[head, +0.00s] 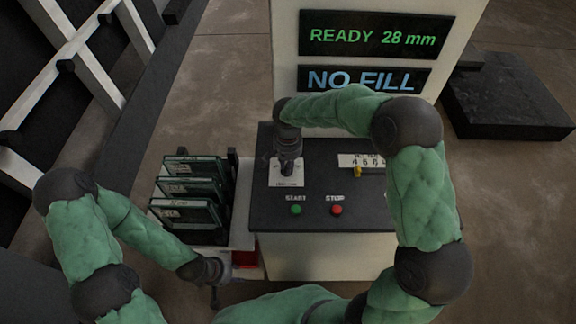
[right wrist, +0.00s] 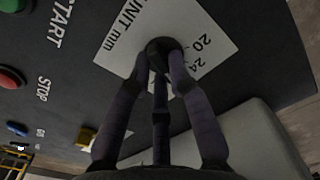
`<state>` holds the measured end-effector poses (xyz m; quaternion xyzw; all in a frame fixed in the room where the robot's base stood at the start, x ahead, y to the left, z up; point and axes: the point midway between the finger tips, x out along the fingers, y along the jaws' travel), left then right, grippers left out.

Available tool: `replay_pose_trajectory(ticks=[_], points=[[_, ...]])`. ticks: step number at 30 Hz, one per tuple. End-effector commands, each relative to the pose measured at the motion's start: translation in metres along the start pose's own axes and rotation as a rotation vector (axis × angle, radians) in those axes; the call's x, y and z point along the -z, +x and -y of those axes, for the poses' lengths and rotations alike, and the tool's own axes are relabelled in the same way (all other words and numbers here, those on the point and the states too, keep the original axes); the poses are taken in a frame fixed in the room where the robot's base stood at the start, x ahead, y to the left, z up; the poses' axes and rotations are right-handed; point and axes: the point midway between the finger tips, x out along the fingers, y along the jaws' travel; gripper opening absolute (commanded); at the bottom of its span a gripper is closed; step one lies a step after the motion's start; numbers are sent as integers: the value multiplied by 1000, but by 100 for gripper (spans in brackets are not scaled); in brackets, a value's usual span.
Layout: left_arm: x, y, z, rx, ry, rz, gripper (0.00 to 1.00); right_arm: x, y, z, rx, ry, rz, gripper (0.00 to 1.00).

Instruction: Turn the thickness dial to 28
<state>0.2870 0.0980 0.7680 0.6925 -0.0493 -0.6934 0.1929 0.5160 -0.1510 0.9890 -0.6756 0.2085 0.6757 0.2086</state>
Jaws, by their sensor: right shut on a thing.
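The thickness dial shows in the right wrist view as a black knob (right wrist: 163,45) on a white plate (right wrist: 120,58) marked UNIT mm, with 20 and 24 readable. My right gripper (right wrist: 157,68) has its fingers closed around the knob, hiding part of it and some of the scale. In the head view my right gripper (head: 287,166) points down onto the dial plate (head: 290,182) and covers the knob. The upper display (head: 375,36) reads READY 28 mm. My left gripper (head: 215,294) is low beside the console's front left, too small to judge its fingers.
The dark panel also carries a green START button (head: 296,210), a red STOP button (head: 337,210) and a yellow lever (head: 357,171). A rack with several dark plates (head: 187,212) stands left of the console.

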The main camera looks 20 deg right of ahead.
Motion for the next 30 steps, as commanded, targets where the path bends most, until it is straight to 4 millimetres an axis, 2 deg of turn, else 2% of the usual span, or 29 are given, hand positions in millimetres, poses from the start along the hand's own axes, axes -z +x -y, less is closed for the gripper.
replay_pose_trajectory(ticks=[16,17,19,30], points=[[0,1,0,0,0,0,40,-1,0,0,0,31,1,0],[0,1,0,0,0,0,40,-1,0,0,0,31,1,23],[0,1,0,0,0,0,40,-1,0,0,0,31,1,42],[0,1,0,0,0,0,40,0,-2,0,0,30,0,44]])
